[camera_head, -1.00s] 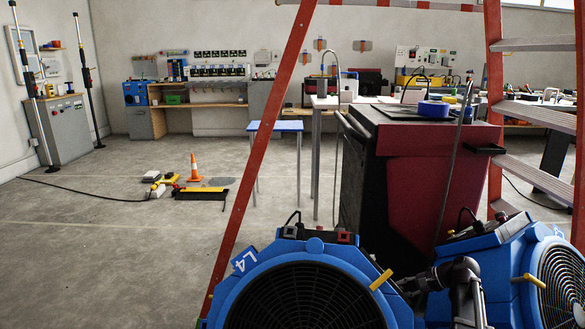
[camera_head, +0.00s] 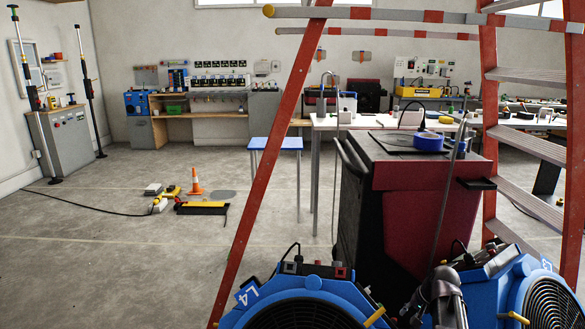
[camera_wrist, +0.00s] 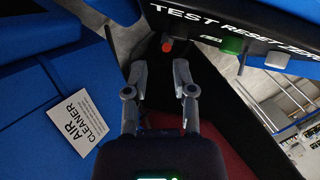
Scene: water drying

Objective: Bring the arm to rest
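My gripper (camera_wrist: 160,74) shows in the wrist view with its two grey fingers apart and nothing between them. Beyond the fingertips is a dark panel lettered "TEST RESET ZERO", with a red button (camera_wrist: 167,46) and a green button (camera_wrist: 232,46). A blue casing (camera_wrist: 40,115) with a white "AIR CLEANER" label (camera_wrist: 81,124) lies to the left. In the head view my dark arm (camera_head: 444,291) is low between two blue fan units, the left one marked L4 (camera_head: 247,294) and the right one (camera_head: 500,280). The fingers cannot be made out there.
A red and black cabinet (camera_head: 425,215) stands just behind the fans. A red-legged ladder (camera_head: 262,160) rises close by, with striped bars across the top. A traffic cone (camera_head: 195,182) and yellow tools lie on the floor at left; the floor in front of them is clear.

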